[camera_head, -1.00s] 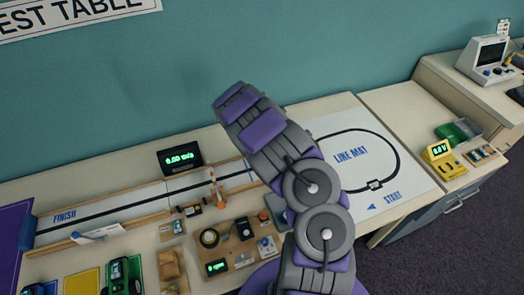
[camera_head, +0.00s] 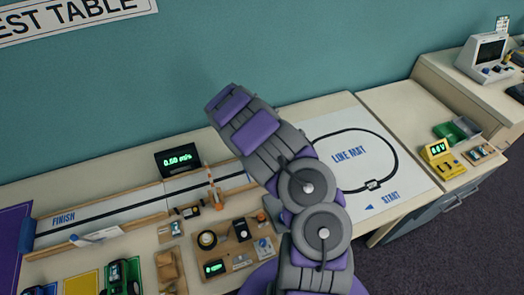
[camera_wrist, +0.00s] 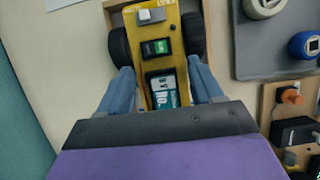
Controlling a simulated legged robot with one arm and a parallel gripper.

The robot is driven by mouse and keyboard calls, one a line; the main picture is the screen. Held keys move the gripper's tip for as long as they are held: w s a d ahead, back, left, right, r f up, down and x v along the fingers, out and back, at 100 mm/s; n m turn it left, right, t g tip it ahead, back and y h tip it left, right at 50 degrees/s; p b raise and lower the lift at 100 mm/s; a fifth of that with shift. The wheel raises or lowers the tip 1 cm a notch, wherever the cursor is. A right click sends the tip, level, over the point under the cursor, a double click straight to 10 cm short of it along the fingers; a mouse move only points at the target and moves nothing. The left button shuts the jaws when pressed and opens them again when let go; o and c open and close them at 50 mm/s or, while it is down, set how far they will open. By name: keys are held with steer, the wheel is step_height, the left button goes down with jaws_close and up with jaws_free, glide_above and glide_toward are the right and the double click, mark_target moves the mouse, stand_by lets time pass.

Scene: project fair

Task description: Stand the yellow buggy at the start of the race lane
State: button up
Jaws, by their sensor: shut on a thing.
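The yellow buggy (camera_wrist: 158,52) is between the blue fingers of my gripper (camera_wrist: 158,78) in the wrist view. The gripper is shut on it. Its dark wheels show on both sides, with a green-and-black module and a labelled battery on its deck. The race lane (camera_head: 110,208) runs along the back of the table in the head view, marked FINISH at its left. My arm covers the lane's right end there. My gripper and the buggy are hidden in the head view. A wooden edge shows around the buggy's far end in the wrist view; whether the wheels touch down cannot be told.
A lit timer display (camera_head: 179,158) stands behind the lane. An orange-and-white gate post (camera_head: 214,190) stands at the lane. A wooden parts board (camera_head: 240,245) lies in front. The line mat (camera_head: 350,150) is to the right. A green buggy (camera_head: 122,276) sits front left.

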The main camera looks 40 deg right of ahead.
steer(key=shift+a+r, duration=0.2)
steer(key=shift+a, duration=1)
steer(key=shift+d+f, duration=0.15)
steer(key=shift+d, duration=0.35)
steer(key=shift+a, duration=0.4)
steer(key=shift+d+f, duration=0.4)
steer(key=shift+d, duration=0.25)
steer(key=shift+a, duration=0.25)
steer(key=shift+d, duration=0.1)
steer(key=shift+d+f+p, duration=0.2)
steer(key=shift+f+p, duration=0.1)
steer(key=shift+f, duration=0.1)
